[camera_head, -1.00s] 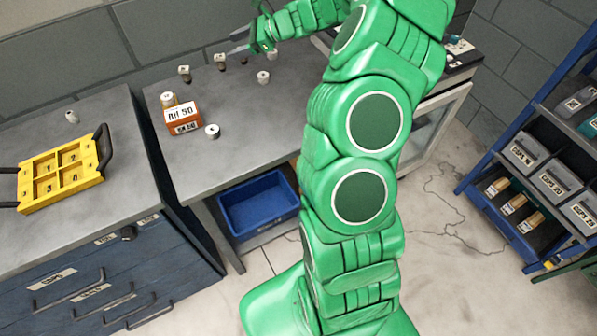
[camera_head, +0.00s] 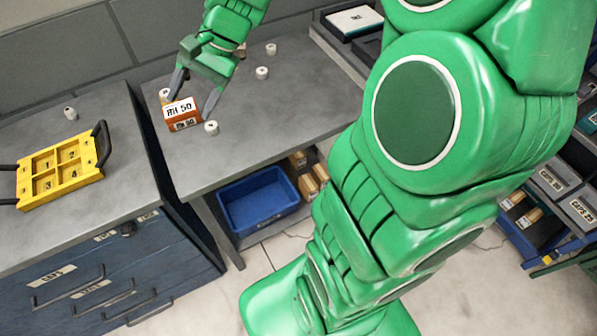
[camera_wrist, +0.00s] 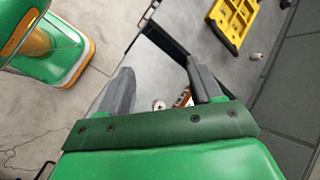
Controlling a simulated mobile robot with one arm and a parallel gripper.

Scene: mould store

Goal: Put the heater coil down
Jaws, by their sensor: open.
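My gripper (camera_head: 193,98) is open over the left bench, its two fingers either side of the orange box (camera_head: 183,124) marked "RH 50" in the head view. In the wrist view my gripper (camera_wrist: 158,72) has nothing between its fingers. The orange box shows partly there, beside the right finger (camera_wrist: 182,98). A white cylinder with a dark centre (camera_head: 211,128) stands on the bench just right of the box. Other pale cylinders stand behind the box (camera_head: 165,94) and farther back (camera_head: 262,72), (camera_head: 271,49). I cannot tell which one is the heater coil.
A yellow tray with numbered compartments (camera_head: 84,180) lies on the left cabinet, with a small pale cylinder (camera_head: 70,113) behind it. A blue bin (camera_head: 250,222) sits below the bench. The bench front right of the box is clear.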

